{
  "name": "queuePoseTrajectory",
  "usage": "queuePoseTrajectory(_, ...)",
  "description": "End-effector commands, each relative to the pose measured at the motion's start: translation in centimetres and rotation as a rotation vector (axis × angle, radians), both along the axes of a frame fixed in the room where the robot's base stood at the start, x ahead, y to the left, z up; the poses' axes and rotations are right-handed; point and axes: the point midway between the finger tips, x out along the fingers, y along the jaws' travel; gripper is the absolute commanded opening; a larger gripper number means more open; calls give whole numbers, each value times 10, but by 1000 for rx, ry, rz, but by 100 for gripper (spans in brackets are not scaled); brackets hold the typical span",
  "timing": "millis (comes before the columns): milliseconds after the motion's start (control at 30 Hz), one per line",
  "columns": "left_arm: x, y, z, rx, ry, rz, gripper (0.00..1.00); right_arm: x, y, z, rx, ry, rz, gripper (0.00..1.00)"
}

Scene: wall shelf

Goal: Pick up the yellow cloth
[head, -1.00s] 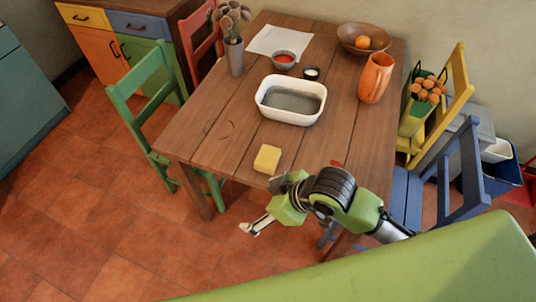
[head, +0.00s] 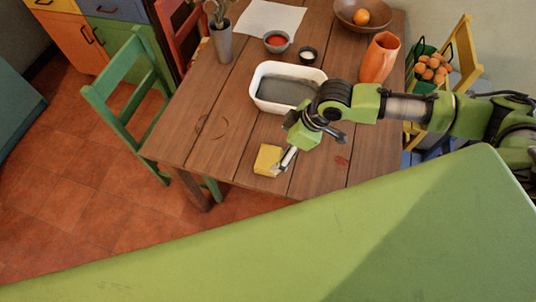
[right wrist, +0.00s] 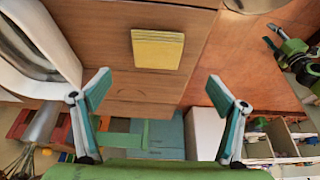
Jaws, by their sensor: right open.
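The yellow cloth (head: 268,160) is a folded, block-like pad lying flat on the wooden table near its front edge. In the right wrist view the cloth (right wrist: 157,49) shows at the top centre, beyond the fingertips. My right gripper (head: 287,160) reaches over the table from the right, just beside the cloth's right side in the head view. In the right wrist view its two fingers (right wrist: 159,90) are wide apart with nothing between them. A green and dark part of my other arm (right wrist: 295,55) shows at that view's right edge, too small to judge its jaws.
The wooden table (head: 205,140) carries a white tub (head: 262,100) behind the cloth, an orange pitcher (head: 380,58), small bowls, a vase and a fruit bowl (head: 350,20). A green chair (head: 120,105) stands at the left. The tabletop left of the cloth is clear.

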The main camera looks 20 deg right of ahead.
Motion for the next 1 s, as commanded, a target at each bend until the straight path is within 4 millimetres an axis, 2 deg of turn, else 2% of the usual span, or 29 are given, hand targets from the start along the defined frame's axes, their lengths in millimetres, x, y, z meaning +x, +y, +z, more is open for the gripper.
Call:
queuePoseTrajectory(33,-17,1,1,2,23,0,40,2,4,-9,1,2,0,89)
queuePoseTrajectory(100,-32,2,2,3,44,0,40,5,8,-20,1,-1,1,89)
queuePoseTrajectory(167,-39,2,2,4,53,0,40,7,11,-29,1,-1,0,89)
queuePoseTrajectory(267,-35,2,3,3,47,0,40,9,14,-37,1,-3,1,89)
queuePoseTrajectory(433,1,-1,8,-1,-2,-1,40,11,15,-46,-1,-1,1,89)
queuePoseTrajectory(533,12,-2,15,-3,-20,-1,40,13,16,-57,-1,0,1,89)
queuePoseTrajectory(667,8,-1,18,-3,-13,-1,40,17,19,-74,-1,-1,1,89)
queuePoseTrajectory(800,-5,-1,19,-1,5,-2,40,20,23,-87,-1,-3,1,89)
queuePoseTrajectory(1000,-14,0,18,0,18,-2,40,21,25,-91,0,-4,2,89)
